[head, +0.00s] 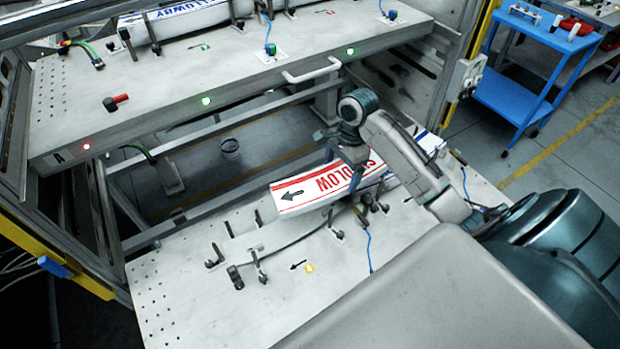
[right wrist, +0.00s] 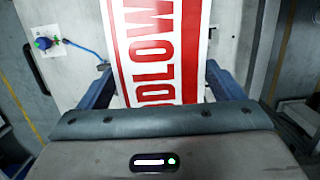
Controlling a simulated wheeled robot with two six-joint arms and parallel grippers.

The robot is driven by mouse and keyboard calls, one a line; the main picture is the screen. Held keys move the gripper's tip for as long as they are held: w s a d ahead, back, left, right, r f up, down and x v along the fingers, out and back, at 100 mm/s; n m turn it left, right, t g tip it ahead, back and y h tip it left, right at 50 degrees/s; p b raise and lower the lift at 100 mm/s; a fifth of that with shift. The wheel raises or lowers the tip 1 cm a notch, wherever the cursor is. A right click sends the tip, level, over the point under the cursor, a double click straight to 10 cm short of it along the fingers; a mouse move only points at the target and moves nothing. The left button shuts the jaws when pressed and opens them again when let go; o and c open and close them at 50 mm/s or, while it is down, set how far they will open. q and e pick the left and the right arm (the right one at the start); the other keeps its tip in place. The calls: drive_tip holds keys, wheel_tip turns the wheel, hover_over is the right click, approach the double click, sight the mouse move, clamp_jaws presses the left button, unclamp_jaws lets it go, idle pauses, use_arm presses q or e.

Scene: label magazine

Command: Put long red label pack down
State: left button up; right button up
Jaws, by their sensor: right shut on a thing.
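The long red label pack (head: 305,193) is white with red stripes, red lettering and a black arrow at its left end. It lies roughly level over the lower metal table (head: 190,300), near its back edge. My right gripper (head: 352,160) is shut on it from above, near its middle. In the right wrist view the label pack (right wrist: 155,60) runs between the two fingers (right wrist: 158,85). I cannot tell whether its underside touches the table or the clamps. My left gripper is not in view.
Black clamp posts (head: 260,266) and a yellow-lit button (head: 309,268) stand on the lower table. A blue-striped pack (head: 430,143) lies behind my right arm. The upper shelf (head: 200,85) has a handle (head: 312,72) and another blue-lettered pack (head: 185,20). A blue cart (head: 530,60) stands at right.

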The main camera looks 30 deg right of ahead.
sight(280, 198)
drive_tip(key=shift+a+r, duration=0.15)
drive_tip(key=a, duration=0.2)
drive_tip(key=a+p, duration=0.1)
drive_tip(key=a, duration=0.1)
drive_tip(key=a+p, duration=0.1)
drive_tip(key=a, duration=0.2)
drive_tip(key=shift+w+a+r, duration=0.1)
drive_tip(key=shift+w+r, duration=0.1)
drive_tip(key=shift+w, duration=0.2)
drive_tip(key=a+p, duration=0.1)
drive_tip(key=a, duration=0.1)
drive_tip(key=a+p, duration=0.1)
drive_tip(key=a, duration=0.2)
drive_tip(key=w+a+f+p, duration=0.1)
drive_tip(key=a, duration=0.2)
drive_tip(key=shift+w, duration=0.1)
drive_tip(key=shift+a+f, duration=0.1)
drive_tip(key=shift+a, duration=0.3)
drive_tip(key=shift+w+a+p, duration=0.1)
drive_tip(key=shift+a+p, duration=0.25)
drive_tip(key=shift+a, duration=0.05)
wheel_tip(280, 198, down, 3)
drive_tip(key=shift+d+r+p, duration=0.15)
drive_tip(key=shift+r+p, duration=0.05)
drive_tip(key=shift+p, duration=0.55)
drive_tip(key=shift+f, duration=0.55)
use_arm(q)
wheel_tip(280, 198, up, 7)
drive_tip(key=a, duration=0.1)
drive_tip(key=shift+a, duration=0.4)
